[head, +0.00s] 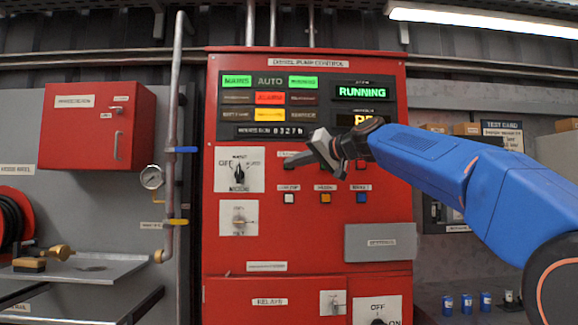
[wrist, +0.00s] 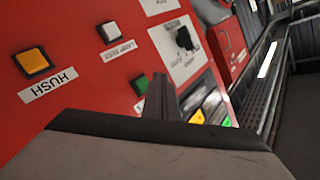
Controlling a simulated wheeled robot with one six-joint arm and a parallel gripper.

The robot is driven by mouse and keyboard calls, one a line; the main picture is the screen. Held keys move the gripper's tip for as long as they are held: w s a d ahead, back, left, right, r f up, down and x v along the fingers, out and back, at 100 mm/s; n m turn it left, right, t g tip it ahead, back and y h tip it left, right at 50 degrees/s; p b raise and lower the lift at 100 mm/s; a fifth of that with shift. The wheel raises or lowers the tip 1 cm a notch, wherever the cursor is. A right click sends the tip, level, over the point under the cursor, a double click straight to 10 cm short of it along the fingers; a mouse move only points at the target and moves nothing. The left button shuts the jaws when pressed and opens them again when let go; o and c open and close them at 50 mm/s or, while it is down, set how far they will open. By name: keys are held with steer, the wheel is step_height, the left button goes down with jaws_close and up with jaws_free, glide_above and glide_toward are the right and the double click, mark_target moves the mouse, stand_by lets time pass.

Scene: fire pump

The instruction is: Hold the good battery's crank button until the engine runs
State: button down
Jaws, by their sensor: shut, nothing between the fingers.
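The red diesel pump control panel (head: 235,275) fills the middle of the head view. Its display (head: 362,92) reads RUNNING in green. My gripper (head: 291,162) is shut and empty, in front of the upper button row. In the wrist view the gripper's fingers (wrist: 160,92) are beside a green button (wrist: 140,83), overlapping its right side. I cannot tell whether they touch it. Its label is partly covered, so I cannot read which button it is.
Below are a white lamp test button (head: 289,198), an orange hush button (head: 326,198) and a blue button (head: 361,198). A rotary selector (head: 239,170) is to the left. A grey pipe with a gauge (head: 152,177) stands left of the panel.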

steer(key=shift+s+d, duration=0.1)
steer(key=shift+s, duration=1.55)
steer(key=s+d+f+m+g+h, duration=0.1)
steer(key=s+d+f+h, duration=0.3)
steer(key=s+d+f, duration=0.6)
steer(key=s+d+f+g+h, duration=0.3)
steer(key=s+d+f, duration=0.7)
steer(key=s+f, duration=0.8)
steer(key=s+d+f+m+g+h, duration=0.1)
steer(key=s+d+f+h, duration=0.4)
steer(key=f, duration=2.4)
steer(key=s+d, duration=0.5)
steer(key=s, duration=0.5)
steer(key=shift+f+m+g+h, duration=0.3)
steer(key=shift+f+g, duration=0.05)
steer(key=shift+g, duration=0.05)
